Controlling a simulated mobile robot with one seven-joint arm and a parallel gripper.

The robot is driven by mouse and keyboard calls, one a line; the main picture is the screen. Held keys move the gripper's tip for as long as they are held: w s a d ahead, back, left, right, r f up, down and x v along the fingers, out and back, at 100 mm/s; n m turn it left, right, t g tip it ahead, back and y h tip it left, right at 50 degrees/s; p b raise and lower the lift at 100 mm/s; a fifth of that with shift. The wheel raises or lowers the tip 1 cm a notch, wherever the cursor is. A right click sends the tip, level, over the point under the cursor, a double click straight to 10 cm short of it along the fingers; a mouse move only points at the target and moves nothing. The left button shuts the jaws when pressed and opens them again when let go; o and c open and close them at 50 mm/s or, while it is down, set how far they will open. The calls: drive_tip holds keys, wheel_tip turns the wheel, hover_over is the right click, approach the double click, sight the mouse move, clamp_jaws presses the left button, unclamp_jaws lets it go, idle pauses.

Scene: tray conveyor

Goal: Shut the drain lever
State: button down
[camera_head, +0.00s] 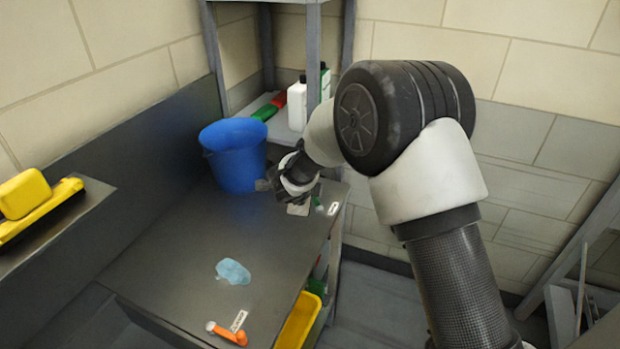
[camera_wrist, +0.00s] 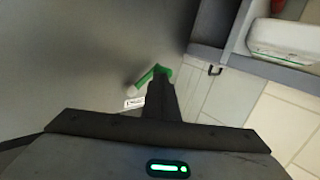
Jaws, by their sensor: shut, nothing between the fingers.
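A small green lever (camera_head: 318,204) with a white label (camera_head: 333,208) sits at the right edge of the dark counter, towards its far end. It also shows in the wrist view (camera_wrist: 146,79), with its label (camera_wrist: 134,102) beside it. An orange lever (camera_head: 230,335) with another white label (camera_head: 238,320) is at the counter's near right corner. I cannot read which label says drain. My gripper (camera_wrist: 161,80) is shut and empty. Its fingertips overlap the green lever's end in the wrist view; whether they touch is unclear. In the head view my gripper (camera_head: 292,186) is just left of the green lever.
A blue bucket (camera_head: 236,158) stands on the counter (camera_head: 190,240), left of my gripper. A light-blue puddle or cloth (camera_head: 233,271) lies nearer. A shelf behind holds white bottles (camera_head: 297,104). A yellow bin (camera_head: 299,322) is below the right edge. The counter's middle is mostly clear.

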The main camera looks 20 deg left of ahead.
drive_tip(key=shift+w+r+m+h+p, duration=0.2)
drive_tip(key=shift+r+m+h+p, duration=0.1)
drive_tip(key=shift+m+h+p, duration=0.65)
drive_tip(key=m, duration=0.1)
drive_tip(key=h+p, duration=0.1)
drive_tip(key=m+p, duration=0.1)
drive_tip(key=shift+w+d+f+m+g+h, duration=0.2)
drive_tip(key=shift+w+d+m+g+h, duration=0.05)
drive_tip(key=shift+w+m+g+h, duration=0.1)
drive_tip(key=shift+w+d+p, duration=0.1)
drive_tip(key=shift+d+p, duration=0.2)
drive_tip(key=shift+s+d+f, duration=0.1)
drive_tip(key=shift+s+d, duration=0.3)
drive_tip(key=shift+s, duration=0.2)
drive_tip(key=v, duration=1.7)
drive_tip(key=shift+s, duration=0.3)
